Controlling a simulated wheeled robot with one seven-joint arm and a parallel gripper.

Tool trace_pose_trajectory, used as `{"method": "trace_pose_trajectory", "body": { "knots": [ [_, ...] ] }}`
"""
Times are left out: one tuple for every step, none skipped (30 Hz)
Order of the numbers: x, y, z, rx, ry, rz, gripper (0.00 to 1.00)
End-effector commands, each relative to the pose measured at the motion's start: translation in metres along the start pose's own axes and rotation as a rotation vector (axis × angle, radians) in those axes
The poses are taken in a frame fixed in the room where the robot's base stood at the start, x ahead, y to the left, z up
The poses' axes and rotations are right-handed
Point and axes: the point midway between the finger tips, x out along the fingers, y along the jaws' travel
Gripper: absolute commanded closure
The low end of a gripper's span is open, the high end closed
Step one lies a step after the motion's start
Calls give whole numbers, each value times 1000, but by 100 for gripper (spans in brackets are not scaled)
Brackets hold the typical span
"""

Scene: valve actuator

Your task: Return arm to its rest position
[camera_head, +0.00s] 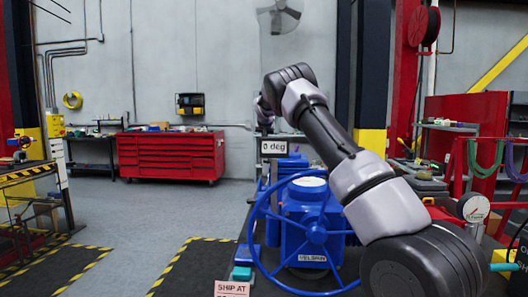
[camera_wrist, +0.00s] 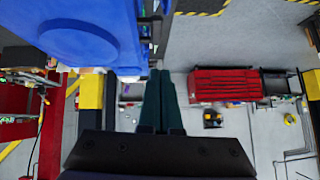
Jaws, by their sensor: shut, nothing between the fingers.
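In that view the blue actuator body (camera_wrist: 85,30) fills the upper left, beside the fingers. Contact between them cannot be told. In the head view the fingers cannot be made out.
A "0 deg" sign (camera_head: 275,147) stands above the actuator. A red tool cabinet (camera_head: 172,155) is against the back wall. A red-framed bench (camera_head: 460,130) with a gauge (camera_head: 474,207) stands at the right. Grey floor (camera_head: 150,212) at the left is open.

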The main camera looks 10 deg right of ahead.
Motion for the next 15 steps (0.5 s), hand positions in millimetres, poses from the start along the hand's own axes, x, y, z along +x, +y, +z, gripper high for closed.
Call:
{"method": "trace_pose_trajectory", "body": {
  "knots": [
    [-14, -2, 0, 0, 0, -3, 100],
    [-20, -2, 0, 0, 0, -2, 100],
    [-27, -2, 0, 0, 0, -1, 100],
    [-32, -3, 0, 0, 0, -1, 100],
    [-38, -3, 0, 0, 0, -1, 100],
    [-43, -4, 0, 0, 0, -1, 100],
    [-47, -4, 0, 1, 1, -1, 100],
    [-50, -4, 0, 1, 1, -1, 100],
    [-53, -4, 0, 1, 0, 0, 100],
    [-55, -4, 0, 0, 0, 1, 100],
    [-58, -3, 0, 1, 0, 1, 100],
    [-62, -2, -1, 4, 0, 0, 100],
    [-65, 0, -2, 8, -2, -1, 100],
    [-70, 3, -2, 15, -5, -3, 100],
    [-79, 9, -3, 28, -10, -6, 100]
  ]
}}
